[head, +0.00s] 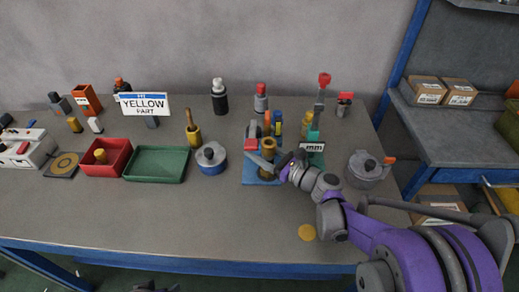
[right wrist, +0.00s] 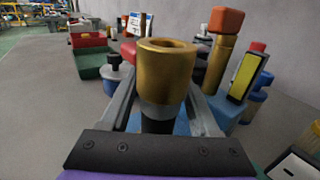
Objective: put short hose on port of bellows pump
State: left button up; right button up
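A brass-coloured hollow sleeve (right wrist: 165,70), probably the short hose, stands upright between the fingers of my right gripper (right wrist: 165,105) in the right wrist view. A grey band and a black lower part show under it. In the head view its ring-shaped top (head: 268,145) rises above my right gripper (head: 268,165), over a blue base plate (head: 250,180). The fingers lie on both sides of it, but whether they press on it is unclear. I cannot tell for certain which part is the bellows pump or its port. My left gripper is not recognisable in view.
Left of the blue plate stand a blue pot with a grey lid (head: 211,160), a green tray (head: 157,176) and a red bin (head: 118,168). A grey lidded pot (head: 364,172) stands right. Several coloured parts crowd behind.

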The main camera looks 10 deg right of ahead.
jog(key=shift+o, duration=0.4)
jog(key=shift+r, duration=0.1)
jog(key=shift+r, duration=0.2)
jog(key=v, duration=1.2)
jog(key=shift+f, duration=0.1)
dwell(1.3)
